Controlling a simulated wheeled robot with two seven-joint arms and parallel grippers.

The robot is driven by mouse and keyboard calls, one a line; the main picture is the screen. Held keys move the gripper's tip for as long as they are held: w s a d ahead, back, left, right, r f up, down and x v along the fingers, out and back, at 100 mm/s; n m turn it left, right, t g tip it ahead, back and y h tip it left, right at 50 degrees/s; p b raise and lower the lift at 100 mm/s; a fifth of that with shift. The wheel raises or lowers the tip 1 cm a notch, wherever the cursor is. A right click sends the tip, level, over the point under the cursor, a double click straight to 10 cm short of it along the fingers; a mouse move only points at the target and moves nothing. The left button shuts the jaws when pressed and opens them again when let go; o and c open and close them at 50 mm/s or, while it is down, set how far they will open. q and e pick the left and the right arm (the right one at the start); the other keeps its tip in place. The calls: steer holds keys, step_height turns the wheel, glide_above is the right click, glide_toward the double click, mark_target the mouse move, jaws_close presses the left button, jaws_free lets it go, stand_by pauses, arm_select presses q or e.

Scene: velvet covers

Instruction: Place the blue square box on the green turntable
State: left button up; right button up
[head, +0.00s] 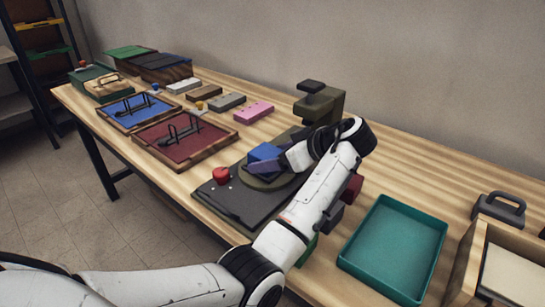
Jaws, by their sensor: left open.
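A blue square box (262,152) is over the green turntable (272,184), an olive-green disc on a dark base plate. The box appears to rest on the disc, but its underside is hidden by my finger. My left gripper (268,165) reaches in from the right side of the box, with its fingers pointing left. It is open, with a finger along the box's near side. Whether the fingers touch the box cannot be told. My right gripper does not show.
A red button (221,175) sits on the base plate, and an olive-green stand (322,105) rises behind the turntable. A teal tray (440,235) and a wooden box (468,262) are at the right. Two wooden trays, blue (112,112) and red (150,149), lie at the left.

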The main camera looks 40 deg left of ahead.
arm_select(q)
steer(key=v, duration=0.7)
steer(key=shift+d+r, duration=0.2)
steer(key=shift+r, duration=0.15)
